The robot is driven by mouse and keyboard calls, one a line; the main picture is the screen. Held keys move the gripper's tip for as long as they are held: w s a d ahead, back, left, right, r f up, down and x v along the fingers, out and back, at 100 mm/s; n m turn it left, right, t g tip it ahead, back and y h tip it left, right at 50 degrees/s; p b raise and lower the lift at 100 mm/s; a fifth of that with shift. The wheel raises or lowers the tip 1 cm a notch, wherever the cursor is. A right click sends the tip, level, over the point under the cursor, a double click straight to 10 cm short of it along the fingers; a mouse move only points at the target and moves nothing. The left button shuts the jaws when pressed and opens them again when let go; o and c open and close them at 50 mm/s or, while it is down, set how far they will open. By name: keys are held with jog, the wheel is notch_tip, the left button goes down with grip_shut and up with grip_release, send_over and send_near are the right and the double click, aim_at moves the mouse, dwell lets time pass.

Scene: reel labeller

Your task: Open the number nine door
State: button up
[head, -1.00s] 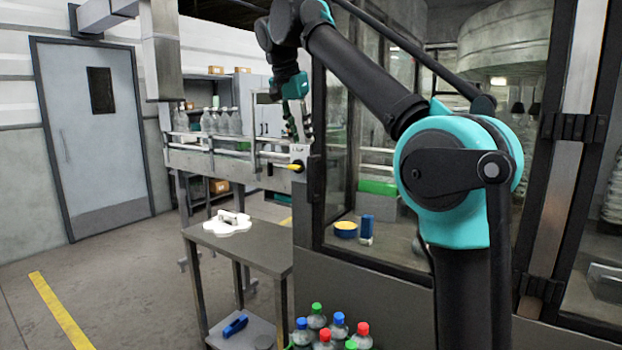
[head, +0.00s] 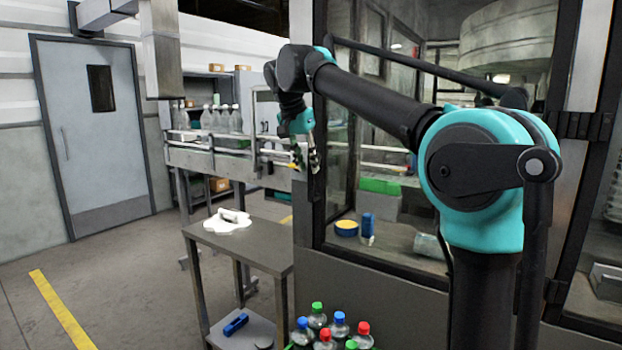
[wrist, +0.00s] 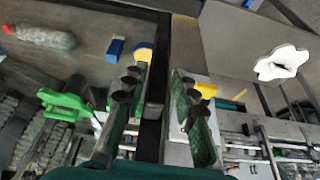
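A glazed machine door with a black frame (head: 319,215) stands right of centre in the head view. No number nine is legible, so I cannot tell whether this is the named door. My gripper (head: 308,158) is at the frame's left edge, in front of its dark handle. In the wrist view my gripper (wrist: 155,100) has its fingers apart, one on each side of a dark upright edge (wrist: 157,60). I cannot tell whether they touch it. A yellow knob (wrist: 207,90) lies just beside the right finger.
A grey table (head: 255,255) with a white splash-shaped piece (head: 228,221) stands left of the door. Several capped bottles (head: 340,328) are in front, low down. A conveyor (head: 210,160) with bottles runs behind. Floor at left is clear.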

aim_at(310, 172)
jog(key=shift+x, duration=2.6)
jog(key=shift+c, duration=0.4)
grip_shut()
